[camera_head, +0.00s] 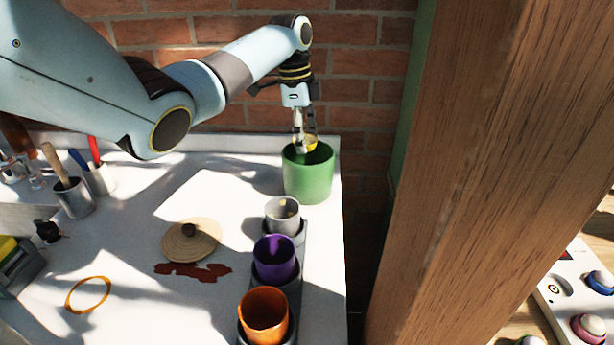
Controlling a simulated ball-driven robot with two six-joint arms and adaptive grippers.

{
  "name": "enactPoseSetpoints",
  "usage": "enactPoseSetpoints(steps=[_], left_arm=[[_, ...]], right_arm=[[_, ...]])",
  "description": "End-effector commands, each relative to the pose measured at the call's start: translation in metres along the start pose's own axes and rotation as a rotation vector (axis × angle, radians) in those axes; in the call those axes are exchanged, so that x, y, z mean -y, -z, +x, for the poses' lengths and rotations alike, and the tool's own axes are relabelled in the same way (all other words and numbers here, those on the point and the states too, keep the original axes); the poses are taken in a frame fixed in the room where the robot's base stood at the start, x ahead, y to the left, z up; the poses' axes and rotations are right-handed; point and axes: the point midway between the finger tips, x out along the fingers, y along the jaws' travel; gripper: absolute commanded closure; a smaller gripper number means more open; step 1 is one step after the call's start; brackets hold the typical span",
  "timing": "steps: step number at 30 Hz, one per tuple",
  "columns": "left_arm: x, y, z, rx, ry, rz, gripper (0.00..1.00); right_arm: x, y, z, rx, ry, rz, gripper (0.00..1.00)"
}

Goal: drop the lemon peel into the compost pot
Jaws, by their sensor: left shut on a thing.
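The green pot (307,178) stands at the back right corner of the white table. My left arm reaches in from the left, and my left gripper (304,143) points down over the pot's mouth. It is shut on the lemon peel (311,140), a small yellow piece at the pot's rim level, partly hidden by the fingers. I cannot tell whether the peel touches the pot. A round wooden lid (191,240) with a dark knob lies on the table left of the cups. My right gripper is not in view.
A grey cup (283,214), a purple cup (274,257) and an orange cup (264,314) stand in a row of holders in front of the pot. A yellow ring (88,295) and a reddish-brown stain (193,271) lie on the table. A wooden post (465,150) rises at right.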

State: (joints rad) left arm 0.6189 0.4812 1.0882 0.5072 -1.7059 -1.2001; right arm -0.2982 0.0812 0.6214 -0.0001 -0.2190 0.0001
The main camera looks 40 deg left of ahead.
Motion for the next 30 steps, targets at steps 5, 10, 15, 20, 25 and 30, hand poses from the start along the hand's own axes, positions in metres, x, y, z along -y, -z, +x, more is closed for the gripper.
enactPoseSetpoints(steps=[5,10,15,20,25,30], left_arm=[[0.0,0.0,0.0,0.0,0.0,0.0,0.34],[0.0,0.0,0.0,0.0,0.0,0.0,0.24],[0.0,0.0,-0.001,0.0,0.0,0.0,0.24],[0.001,0.0,-0.015,-0.001,0.002,0.0,0.24],[0.002,0.0,-0.052,-0.001,0.005,0.001,0.24],[0.001,0.0,-0.089,-0.001,0.004,0.001,0.24]], right_arm=[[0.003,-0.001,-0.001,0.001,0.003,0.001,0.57],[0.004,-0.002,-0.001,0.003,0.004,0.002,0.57],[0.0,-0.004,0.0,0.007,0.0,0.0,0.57],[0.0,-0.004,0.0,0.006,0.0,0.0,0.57],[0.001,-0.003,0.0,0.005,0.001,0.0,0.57],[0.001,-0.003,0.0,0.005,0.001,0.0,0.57]])
